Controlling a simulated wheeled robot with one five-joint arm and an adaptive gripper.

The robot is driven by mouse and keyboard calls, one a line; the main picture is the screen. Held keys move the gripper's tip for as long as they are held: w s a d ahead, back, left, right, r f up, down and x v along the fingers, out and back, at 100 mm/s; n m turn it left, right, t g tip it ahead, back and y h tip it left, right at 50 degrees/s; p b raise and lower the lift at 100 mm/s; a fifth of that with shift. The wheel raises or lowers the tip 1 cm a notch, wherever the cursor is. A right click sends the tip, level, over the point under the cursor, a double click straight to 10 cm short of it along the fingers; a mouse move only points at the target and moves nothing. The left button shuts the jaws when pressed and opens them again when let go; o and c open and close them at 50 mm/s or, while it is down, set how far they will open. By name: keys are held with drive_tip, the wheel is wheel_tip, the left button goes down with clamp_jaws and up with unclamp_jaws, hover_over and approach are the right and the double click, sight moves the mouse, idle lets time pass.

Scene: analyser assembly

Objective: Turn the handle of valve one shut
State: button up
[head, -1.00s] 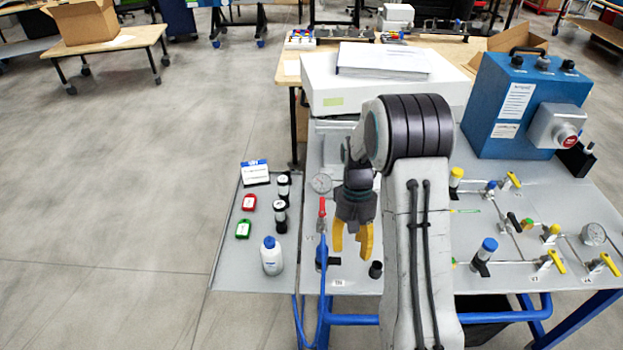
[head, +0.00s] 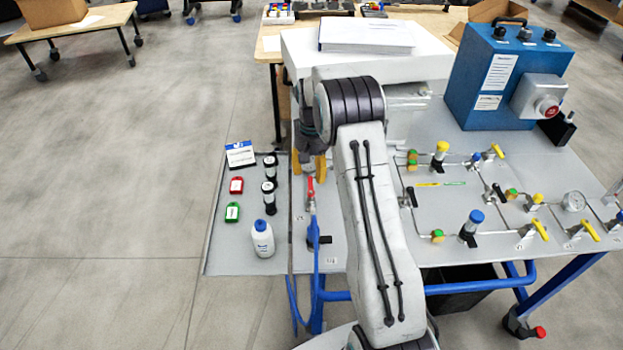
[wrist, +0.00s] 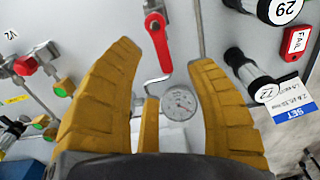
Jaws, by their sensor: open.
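A valve with a red lever handle (head: 311,190) stands at the left part of the grey panel, above a blue hose. In the wrist view the red handle (wrist: 160,42) points down the picture from its metal body, between the tips of my fingers. I cannot read a label that names it valve one. My gripper (head: 309,166) is open, with its yellow fingers just beyond the handle in the head view. In the wrist view my gripper (wrist: 166,58) has a finger on each side of the handle, with gaps; contact is not visible.
A round gauge (wrist: 179,102) sits between my fingers, nearer the palm. Black-and-white cylinders (head: 269,190), a red tag (head: 236,185), a green tag (head: 232,212) and a white bottle (head: 263,239) stand at left. A blue box (head: 510,75) and yellow-handled valves (head: 540,229) are at right.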

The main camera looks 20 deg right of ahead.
sight(312, 182)
drive_tip(key=shift+f, duration=2.05)
clamp_jaws()
drive_tip(key=shift+s, duration=0.1)
